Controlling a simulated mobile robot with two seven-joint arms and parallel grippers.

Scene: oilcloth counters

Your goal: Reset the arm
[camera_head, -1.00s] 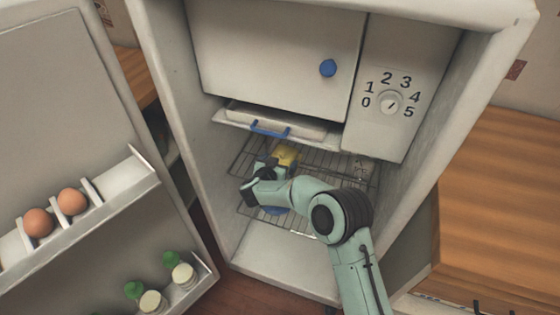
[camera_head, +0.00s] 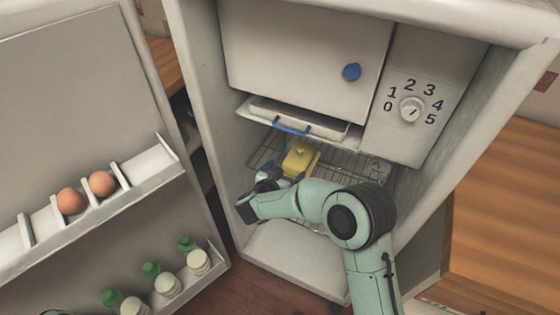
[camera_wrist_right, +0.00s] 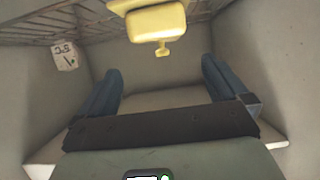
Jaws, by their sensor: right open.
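My right arm reaches from the bottom of the head view into an open fridge (camera_head: 285,257). Its right gripper (camera_head: 250,203) is at the left front of the wire shelf. In the wrist view the right gripper's two blue-grey fingers (camera_wrist_right: 160,88) stand wide apart with nothing between them. A yellow lidded dish (camera_head: 300,158) sits on the wire shelf (camera_head: 345,162), behind the gripper and apart from it. It also shows at the top of the wrist view (camera_wrist_right: 155,22).
The open fridge door (camera_head: 75,110) at left holds two eggs (camera_head: 86,192) and several green-capped bottles (camera_head: 168,285). Above the shelf are a tray with a blue handle (camera_head: 290,126), a freezer door (camera_head: 305,45) and a dial (camera_head: 411,109). A wooden counter (camera_head: 505,215) stands at right.

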